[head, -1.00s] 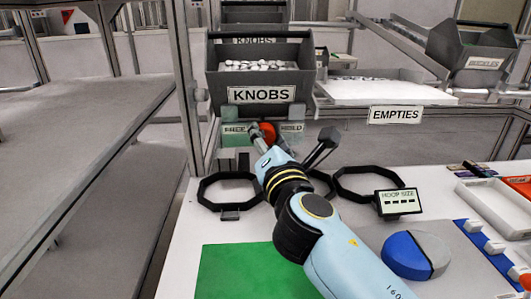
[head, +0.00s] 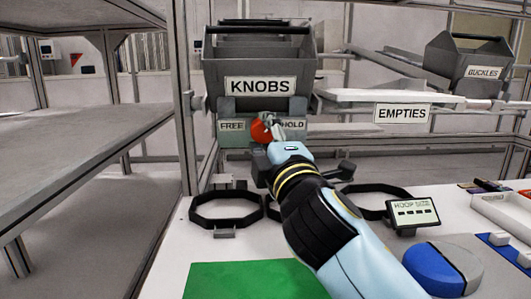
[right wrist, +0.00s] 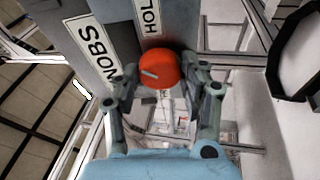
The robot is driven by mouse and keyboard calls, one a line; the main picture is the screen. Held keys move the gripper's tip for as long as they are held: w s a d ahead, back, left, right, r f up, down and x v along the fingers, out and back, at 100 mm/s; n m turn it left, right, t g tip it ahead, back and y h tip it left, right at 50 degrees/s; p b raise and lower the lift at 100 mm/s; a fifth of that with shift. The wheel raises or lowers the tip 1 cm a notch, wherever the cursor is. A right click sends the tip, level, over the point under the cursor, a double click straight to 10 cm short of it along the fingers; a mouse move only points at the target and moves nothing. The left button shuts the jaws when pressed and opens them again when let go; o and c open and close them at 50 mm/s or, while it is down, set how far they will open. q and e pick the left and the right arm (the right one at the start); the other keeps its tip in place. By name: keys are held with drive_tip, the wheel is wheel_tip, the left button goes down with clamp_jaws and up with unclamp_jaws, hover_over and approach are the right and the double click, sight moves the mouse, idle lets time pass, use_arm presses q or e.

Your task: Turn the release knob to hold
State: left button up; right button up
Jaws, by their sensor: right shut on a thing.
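The red release knob (head: 260,130) sits on the panel under the KNOBS bin, between the FREE label (head: 231,126) on the left and the HOLD label (head: 293,125) on the right. My right gripper (head: 270,124) is at the knob and partly covers it. In the right wrist view the knob (right wrist: 158,72) lies between the two fingertips of my right gripper (right wrist: 160,80), which are closed on its sides. A short pale mark shows on the knob's face, slanted; I cannot tell which label it points to. My left gripper is out of view.
The KNOBS bin (head: 258,75) is just above the panel. Black octagonal hoops (head: 227,223) lie on the white bench below, near the HOOP SIZE display (head: 412,213). A green mat (head: 250,281) and a blue-grey round shell (head: 440,268) are in front.

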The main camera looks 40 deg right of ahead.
drive_tip(key=shift+f+m+b, duration=0.2)
drive_tip(key=shift+m+b, duration=0.4)
drive_tip(key=shift+m, duration=0.1)
drive_tip(key=o, duration=1.2)
drive_tip(key=shift+h, duration=0.3)
drive_tip(key=shift+r, duration=0.1)
